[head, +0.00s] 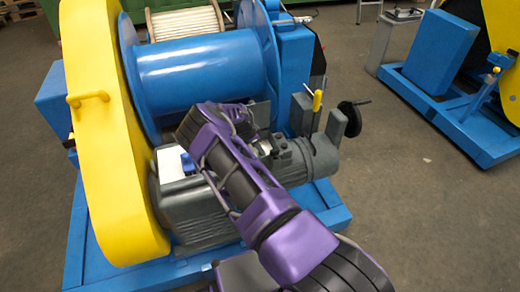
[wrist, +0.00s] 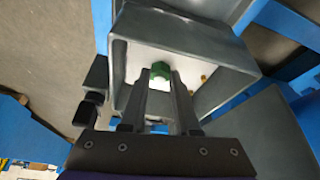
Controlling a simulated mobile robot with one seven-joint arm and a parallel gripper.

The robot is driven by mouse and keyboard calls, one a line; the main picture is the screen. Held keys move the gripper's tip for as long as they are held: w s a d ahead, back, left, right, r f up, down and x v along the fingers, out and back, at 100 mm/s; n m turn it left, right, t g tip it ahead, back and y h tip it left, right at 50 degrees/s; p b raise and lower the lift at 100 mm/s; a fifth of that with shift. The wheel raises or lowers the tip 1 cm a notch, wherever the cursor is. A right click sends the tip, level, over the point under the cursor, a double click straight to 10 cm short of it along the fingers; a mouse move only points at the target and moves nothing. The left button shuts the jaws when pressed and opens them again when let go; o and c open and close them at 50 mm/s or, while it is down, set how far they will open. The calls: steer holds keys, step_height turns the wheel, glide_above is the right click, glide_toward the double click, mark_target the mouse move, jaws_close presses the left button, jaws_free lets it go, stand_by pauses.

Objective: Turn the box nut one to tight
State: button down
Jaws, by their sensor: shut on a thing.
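In the head view my purple arm reaches over the machine, and the nut and fingertips are hidden there.
Small brass-coloured parts (wrist: 204,78) sit right of the nut inside the box. The box walls stand close around my fingers. In the head view, a grey motor (head: 195,215), yellow guard (head: 95,130) and blue drum (head: 200,70) surround my arm. Open floor (head: 420,220) lies right.

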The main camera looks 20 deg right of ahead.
steer(key=m+g, duration=0.1)
steer(key=m, duration=0.3)
steer(key=shift+w+m+g, duration=0.2)
steer(key=shift+m+g, duration=0.1)
steer(key=shift+g, duration=0.1)
steer(key=shift+w+m+g+y, duration=0.1)
steer(key=shift+m+g+y, duration=0.35)
steer(key=shift+m, duration=1.55)
steer(key=c, duration=0.6)
jaws_free()
steer(key=shift+g, duration=0.25)
steer(key=shift+c, duration=0.2)
step_height(320, 180, up, 10)
steer(key=p, duration=0.2)
